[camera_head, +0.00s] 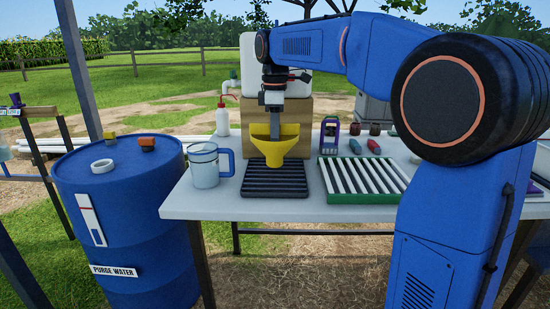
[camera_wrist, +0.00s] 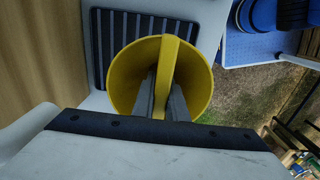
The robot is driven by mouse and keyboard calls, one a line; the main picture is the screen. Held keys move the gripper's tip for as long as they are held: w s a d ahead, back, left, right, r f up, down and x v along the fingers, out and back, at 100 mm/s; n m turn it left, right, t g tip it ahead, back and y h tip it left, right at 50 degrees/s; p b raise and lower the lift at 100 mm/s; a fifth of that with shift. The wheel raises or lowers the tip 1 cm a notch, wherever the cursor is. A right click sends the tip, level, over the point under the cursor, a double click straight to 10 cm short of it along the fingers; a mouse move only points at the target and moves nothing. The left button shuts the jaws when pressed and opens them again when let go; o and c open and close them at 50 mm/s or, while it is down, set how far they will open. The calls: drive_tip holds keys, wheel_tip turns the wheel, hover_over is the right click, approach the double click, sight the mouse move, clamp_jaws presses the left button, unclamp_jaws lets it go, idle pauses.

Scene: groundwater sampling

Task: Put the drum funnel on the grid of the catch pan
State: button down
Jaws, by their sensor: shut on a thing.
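The yellow drum funnel (camera_head: 272,147) is upright over the black catch pan (camera_head: 276,188) on the grey table. My gripper (camera_head: 275,133) points down and is shut on the funnel. In the wrist view the fingers (camera_wrist: 161,100) grip a yellow wall across the funnel (camera_wrist: 120,80), and the ribbed grid of the pan (camera_wrist: 105,30) shows behind it. The funnel's lower end appears at or just above the grid; I cannot tell whether it touches.
A clear jug with a blue handle (camera_head: 205,168) stands left of the pan. A green tray with white slats (camera_head: 362,182) lies close on its right. A wooden block (camera_head: 310,110) stands behind. The blue purge water drum (camera_head: 125,220) stands left of the table (camera_head: 250,209).

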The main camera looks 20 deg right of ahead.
sight(275, 155)
drive_tip(key=shift+f, duration=2.4)
drive_tip(key=shift+f, duration=0.1)
drive_tip(key=c, duration=1.8)
unclamp_jaws()
drive_tip(key=shift+o, duration=0.2)
wheel_tip(275, 155, up, 12)
drive_tip(key=shift+r, duration=0.1)
drive_tip(key=s+d+f+m+t, duration=0.2)
drive_tip(key=s+f+m, duration=0.5)
drive_tip(key=s+f, duration=0.6)
drive_tip(key=s+d+f+m+t, duration=0.2)
drive_tip(key=s+d+f+m, duration=0.3)
drive_tip(key=s+f, duration=0.8)
drive_tip(key=s+m, duration=0.2)
drive_tip(key=s, duration=0.5)
drive_tip(key=shift+s+f+t, duration=0.25)
drive_tip(key=shift+f+t, duration=0.1)
drive_tip(key=shift+t, duration=0.05)
